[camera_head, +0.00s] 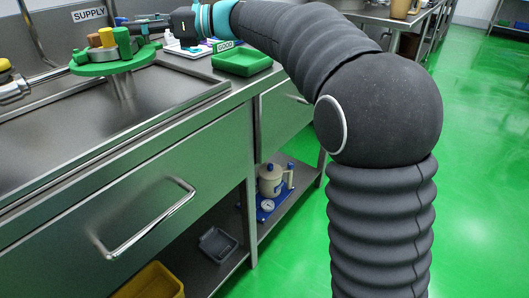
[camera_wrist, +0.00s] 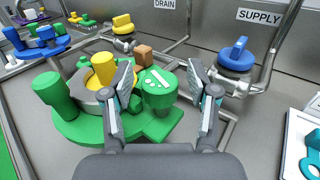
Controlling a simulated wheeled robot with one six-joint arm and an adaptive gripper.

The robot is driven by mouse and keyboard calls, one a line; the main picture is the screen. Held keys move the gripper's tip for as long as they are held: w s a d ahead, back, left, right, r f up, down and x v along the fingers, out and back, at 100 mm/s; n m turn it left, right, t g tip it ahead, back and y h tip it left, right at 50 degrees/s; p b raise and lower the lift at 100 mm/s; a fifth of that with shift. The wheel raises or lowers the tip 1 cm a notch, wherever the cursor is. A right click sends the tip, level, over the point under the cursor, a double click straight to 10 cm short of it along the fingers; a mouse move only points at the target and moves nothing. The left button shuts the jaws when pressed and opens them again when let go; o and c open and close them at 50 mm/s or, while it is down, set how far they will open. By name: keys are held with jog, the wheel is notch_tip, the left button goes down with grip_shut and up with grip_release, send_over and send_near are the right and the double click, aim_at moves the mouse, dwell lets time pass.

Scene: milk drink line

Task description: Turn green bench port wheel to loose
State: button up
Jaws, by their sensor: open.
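The green bench port (camera_wrist: 75,128) is a wide green disc with upright green posts and a grey ring around a yellow centre (camera_wrist: 100,72). At its right, a green round knob (camera_wrist: 158,92) has white marks on top; I cannot tell whether this knob or the whole disc is the wheel. My gripper (camera_wrist: 163,80) is open, its fingers on either side of the knob, the left one between knob and yellow centre. Contact cannot be told. In the head view, the green disc (camera_head: 100,70) stands above the sink bench and my gripper (camera_head: 140,26) reaches it from the right.
A blue wheel (camera_wrist: 236,56) sits under the SUPPLY sign and a yellow one (camera_wrist: 122,25) near DRAIN. A brown block (camera_wrist: 142,53) is behind the knob. A white tray (camera_wrist: 304,135) lies right.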

jog(key=m+t+h+b, duration=0.1)
jog(key=m+t+b, duration=0.1)
jog(key=t+b, duration=0.1)
jog(key=m+t+b, duration=0.2)
jog(key=t+b, duration=0.1)
jog(key=shift+f+m+t+h, duration=0.2)
jog(key=shift+m+t+h, duration=0.1)
jog(key=shift+t+h, duration=0.1)
jog(key=v, duration=1.4)
jog(key=s+d+f+n+h, duration=0.1)
jog(key=s+f+n, duration=0.1)
jog(key=f, duration=0.1)
jog(key=s+d+f+n+h+p, duration=0.1)
jog(key=s+f+n+h, duration=0.1)
jog(key=s+d+f+n+h+p, duration=0.1)
jog(key=s+d+f+n, duration=0.1)
jog(key=f, duration=0.1)
jog(key=shift+d+f+g+h, duration=0.1)
jog(key=shift+f+g+h, duration=0.2)
jog(key=shift+g, duration=0.1)
jog(key=s+d+f+n+h+p, duration=0.2)
jog(key=s+d+f+n+h, duration=0.2)
jog(key=s+d+f+n, duration=0.3)
jog(key=shift+s+d+f+g+h, duration=0.2)
jog(key=shift+f+g+h, duration=0.2)
jog(key=shift+f, duration=0.85)
